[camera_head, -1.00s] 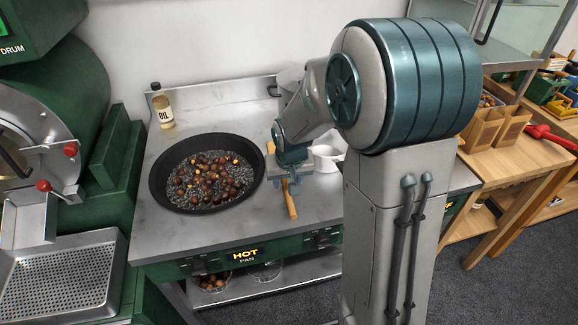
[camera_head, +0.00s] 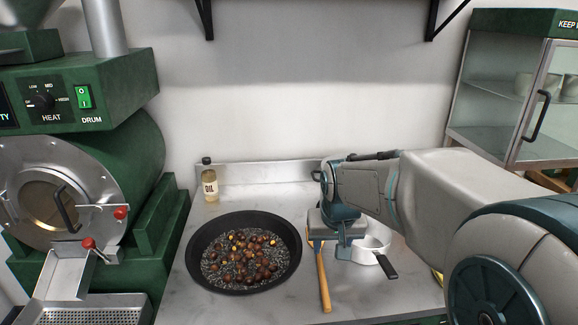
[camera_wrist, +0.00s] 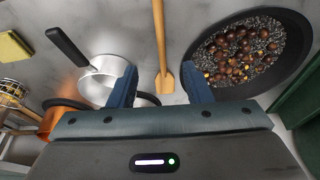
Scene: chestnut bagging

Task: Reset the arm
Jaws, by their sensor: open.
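My gripper (camera_head: 338,250) is open and empty above the steel counter, just right of the pan. In the wrist view its two blue fingers (camera_wrist: 160,80) stand apart, with the wooden spatula (camera_wrist: 160,40) showing between and beyond them. In the head view the spatula (camera_head: 323,280) lies on the counter, its handle toward the front edge and its far end partly hidden by my gripper. My arm reaches in from the right.
A black pan (camera_head: 192,262) of chestnuts (camera_head: 250,258) stands left of my gripper. An oil bottle (camera_head: 210,185) is at the back left, the green drum roaster (camera_head: 140,165) farther left.

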